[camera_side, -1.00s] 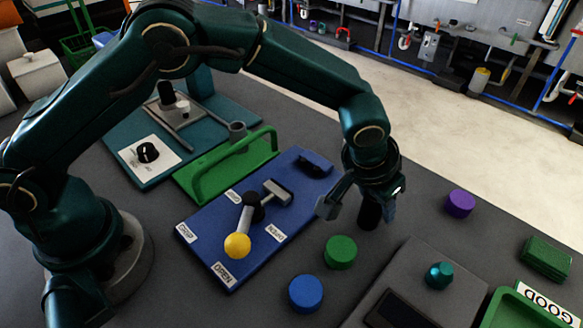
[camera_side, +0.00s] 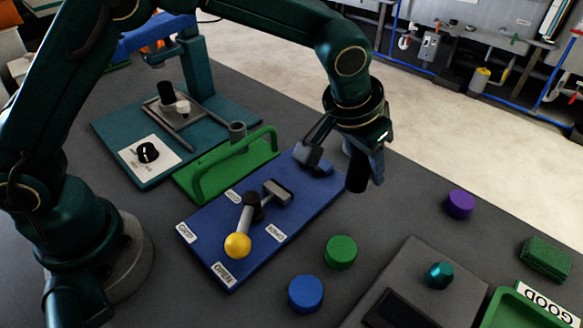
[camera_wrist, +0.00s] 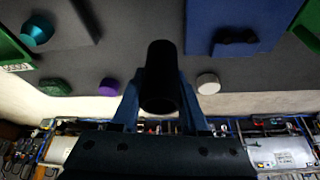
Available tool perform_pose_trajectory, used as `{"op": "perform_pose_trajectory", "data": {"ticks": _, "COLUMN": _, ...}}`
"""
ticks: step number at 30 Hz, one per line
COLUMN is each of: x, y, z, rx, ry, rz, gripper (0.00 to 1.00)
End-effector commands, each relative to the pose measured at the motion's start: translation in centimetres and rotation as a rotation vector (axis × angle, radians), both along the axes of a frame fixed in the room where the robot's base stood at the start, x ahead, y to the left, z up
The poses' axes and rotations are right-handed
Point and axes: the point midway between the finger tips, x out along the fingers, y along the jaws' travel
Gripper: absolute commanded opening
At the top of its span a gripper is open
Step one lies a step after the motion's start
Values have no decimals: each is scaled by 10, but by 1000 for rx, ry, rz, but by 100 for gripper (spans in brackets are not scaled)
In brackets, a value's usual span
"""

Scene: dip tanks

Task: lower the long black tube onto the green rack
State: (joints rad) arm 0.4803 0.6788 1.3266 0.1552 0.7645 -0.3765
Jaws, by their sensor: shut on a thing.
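My gripper (camera_side: 345,165) is shut on the long black tube (camera_side: 357,174), which hangs down from it, apart from the bench, behind the blue board. In the wrist view the tube (camera_wrist: 162,75) points away between my gripper's two blue-grey fingers (camera_wrist: 160,108). The green rack (camera_side: 262,152), a green base with a raised bar, stands left of my gripper, behind the blue board. Nothing of the tube touches it. A green edge (camera_wrist: 308,35) at the wrist view's right may be the same rack; I cannot tell.
The blue board (camera_side: 225,245) carries a yellow-knobbed lever (camera_side: 237,246). Green (camera_side: 341,252), blue (camera_side: 306,293) and purple (camera_side: 460,204) pucks stand on the bench. A white puck (camera_wrist: 208,83) is mostly hidden behind my gripper in the side view. A teal fixture (camera_side: 165,125) stands at left.

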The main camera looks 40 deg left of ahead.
Motion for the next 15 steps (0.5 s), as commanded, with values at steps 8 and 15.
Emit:
{"op": "perform_pose_trajectory", "data": {"ticks": 8, "x": 4, "y": 56, "z": 34, "rx": -2, "ry": -6, "rz": 5, "gripper": 0}}
{"op": "perform_pose_trajectory", "data": {"ticks": 15, "x": 5, "y": 76, "z": 49, "rx": -1, "ry": -5, "rz": 1, "gripper": 0}}
